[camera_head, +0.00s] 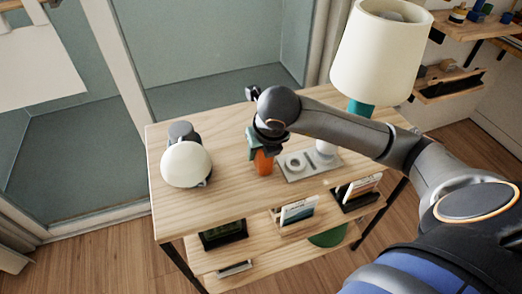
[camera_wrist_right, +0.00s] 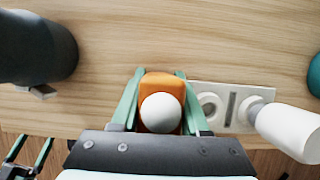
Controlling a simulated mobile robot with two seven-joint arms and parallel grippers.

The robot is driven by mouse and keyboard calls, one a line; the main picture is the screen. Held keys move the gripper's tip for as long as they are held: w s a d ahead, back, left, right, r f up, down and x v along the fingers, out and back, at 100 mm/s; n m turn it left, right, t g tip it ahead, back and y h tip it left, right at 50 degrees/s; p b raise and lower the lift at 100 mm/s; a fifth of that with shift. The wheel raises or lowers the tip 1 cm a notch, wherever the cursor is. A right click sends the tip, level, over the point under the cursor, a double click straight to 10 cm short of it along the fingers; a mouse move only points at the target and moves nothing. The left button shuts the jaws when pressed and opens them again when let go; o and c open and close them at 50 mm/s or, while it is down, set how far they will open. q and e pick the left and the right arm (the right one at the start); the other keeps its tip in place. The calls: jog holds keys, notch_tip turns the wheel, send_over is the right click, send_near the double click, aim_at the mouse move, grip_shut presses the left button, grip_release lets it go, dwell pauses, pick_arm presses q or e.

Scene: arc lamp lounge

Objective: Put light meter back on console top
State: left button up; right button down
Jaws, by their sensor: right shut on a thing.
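The light meter (camera_head: 263,163) is orange with a white dome, which shows in the right wrist view (camera_wrist_right: 161,112). My right gripper (camera_head: 264,145) is shut around it, with a green finger on each side in the right wrist view (camera_wrist_right: 155,105). The meter is upright over the front middle of the wooden console top (camera_head: 225,205), just left of a pale tray (camera_head: 296,174). Its lower end is at or very near the surface; I cannot tell if it touches.
The tray holds a white ring (camera_head: 295,161) and a white cylinder (camera_wrist_right: 289,131). A white globe with a dark grey body (camera_head: 186,164) stands at the left. A lamp with a cream shade (camera_head: 380,55) stands at the back right. The top between globe and meter is clear.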

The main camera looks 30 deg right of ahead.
jog(key=shift+f+b, duration=0.25)
jog(key=shift+b, duration=0.05)
pick_arm(q)
jog(key=shift+w, duration=0.15)
pick_arm(e)
jog(key=shift+c, duration=2)
grip_release()
jog(key=shift+r, duration=0.1)
jog(key=shift+r+p, duration=0.2)
jog(key=shift+p, duration=0.1)
pick_arm(q)
jog(key=shift+s+a+r+p, duration=0.15)
jog(key=shift+s+r+p, duration=0.15)
jog(key=shift+r+p, duration=0.65)
pick_arm(e)
jog(key=v, duration=1.2)
pick_arm(q)
jog(key=shift+f, duration=0.25)
pick_arm(e)
jog(key=shift+s+f, duration=0.1)
jog(key=shift+s, duration=0.05)
